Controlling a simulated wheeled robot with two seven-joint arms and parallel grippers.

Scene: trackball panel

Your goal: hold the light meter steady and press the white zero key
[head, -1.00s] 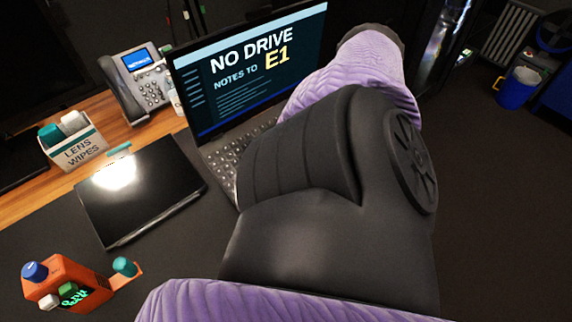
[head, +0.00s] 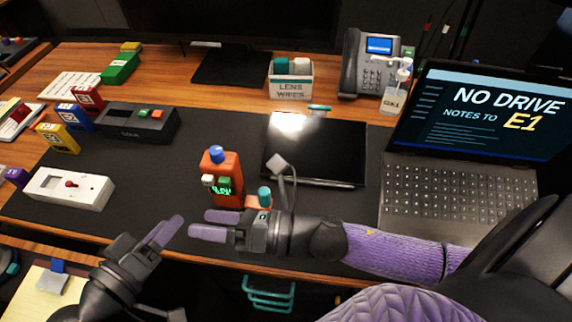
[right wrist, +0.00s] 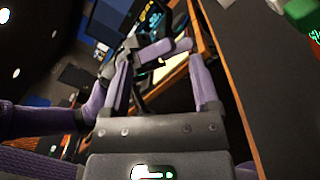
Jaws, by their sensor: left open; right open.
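The light meter (head: 229,165) is an orange handheld box standing on the dark desk mat, with a blue knob on top and a lit green display. Its white zero key (head: 207,180) is on the front beside a green key (head: 224,182). My right gripper (head: 206,225) is open and empty just in front of the meter, pointing left. My left gripper (head: 168,229) is open, lower left of the meter, its fingers apart from it. In the right wrist view, the white key (right wrist: 278,5) and green key (right wrist: 304,14) show at the upper right corner, outside the jaws.
A teal knob (head: 264,195) on an orange base is just behind my right gripper. A black tablet (head: 325,150) lies behind it, and a laptop (head: 450,200) is at right. A white switch box (head: 68,188) and a dark button box (head: 140,122) stand left. The mat between is clear.

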